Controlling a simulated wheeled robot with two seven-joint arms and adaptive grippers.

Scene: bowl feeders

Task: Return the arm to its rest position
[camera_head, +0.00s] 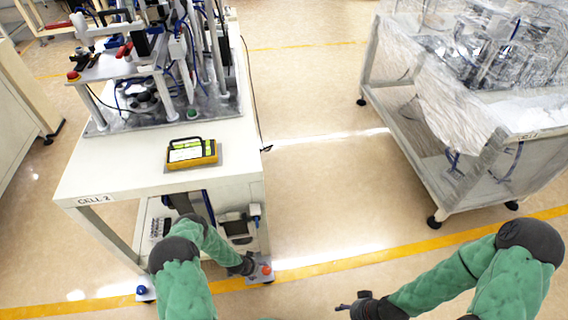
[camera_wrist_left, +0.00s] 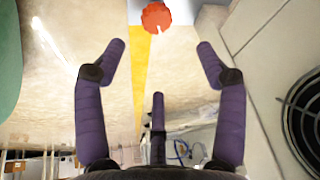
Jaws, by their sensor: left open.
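My left arm (camera_head: 205,235) is green with dark joints and bends in front of the CELL 2 table. My left gripper (camera_head: 250,266) is at the table's lower front right corner, close to a red button (camera_head: 266,270). In the left wrist view its purple fingers (camera_wrist_left: 158,60) are spread apart with nothing between them, and the red round button (camera_wrist_left: 157,17) lies beyond the fingertips. My right arm (camera_head: 440,285) comes in from the lower right. My right gripper (camera_head: 345,306) is low over the floor, small and dark, so its opening is unclear.
The white CELL 2 table (camera_head: 110,170) bears a yellow-framed device (camera_head: 192,153) and machinery. A blue button (camera_head: 142,291) is by its left leg. A plastic-wrapped cart (camera_head: 480,150) stands at right. The floor (camera_head: 320,180) between them is clear, crossed by a yellow line (camera_head: 330,265).

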